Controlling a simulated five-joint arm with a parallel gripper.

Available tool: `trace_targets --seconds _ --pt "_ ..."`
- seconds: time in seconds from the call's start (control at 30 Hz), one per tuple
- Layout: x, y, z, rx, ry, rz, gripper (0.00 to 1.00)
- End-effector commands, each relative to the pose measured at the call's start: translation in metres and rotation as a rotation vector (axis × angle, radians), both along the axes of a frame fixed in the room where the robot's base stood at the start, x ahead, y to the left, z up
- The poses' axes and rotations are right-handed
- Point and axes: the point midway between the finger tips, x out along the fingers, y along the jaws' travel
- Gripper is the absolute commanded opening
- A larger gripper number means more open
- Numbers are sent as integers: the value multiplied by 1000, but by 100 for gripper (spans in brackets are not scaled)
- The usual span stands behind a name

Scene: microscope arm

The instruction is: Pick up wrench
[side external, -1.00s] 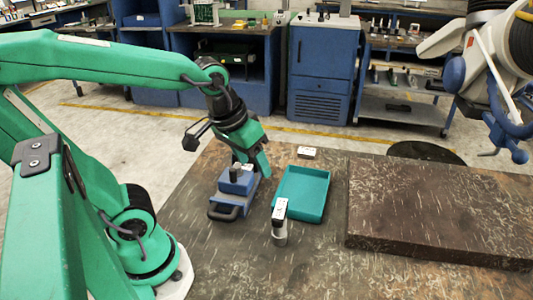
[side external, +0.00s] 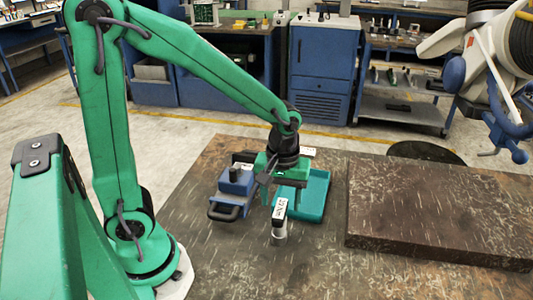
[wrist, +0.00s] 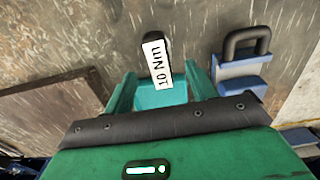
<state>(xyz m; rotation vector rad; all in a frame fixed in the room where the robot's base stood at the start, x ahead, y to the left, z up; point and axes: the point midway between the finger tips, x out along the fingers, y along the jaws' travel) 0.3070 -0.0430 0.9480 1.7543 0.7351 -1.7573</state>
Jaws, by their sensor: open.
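In the wrist view the wrench (wrist: 157,62) lies ahead of the space between the fingers, label facing the camera. My gripper (side external: 284,190) points down, just behind the wrench and above the teal tray. In the wrist view my gripper (wrist: 160,90) has its two green fingers apart with nothing held between them. The fingertips partly overlap the tray, so their exact height is hard to tell.
The teal tray (side external: 317,205) is behind and right of the wrench. A blue tool with a black handle (side external: 226,211) sits close on the left. A thick dark slab (side external: 440,205) fills the right side. The table in front of the wrench is clear.

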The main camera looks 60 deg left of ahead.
Motion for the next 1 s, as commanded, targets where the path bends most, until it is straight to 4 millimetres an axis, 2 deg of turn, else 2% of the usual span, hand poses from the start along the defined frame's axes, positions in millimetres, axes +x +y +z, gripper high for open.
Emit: trace_targets --seconds 0.17,0.43,0.77,1.0 --pt "0 0 -4 0 0 -1 56" --pt "0 0 -23 0 0 -2 56" --pt "-1 0 -30 0 0 -2 56" --pt "-3 -2 -53 1 2 -2 56"
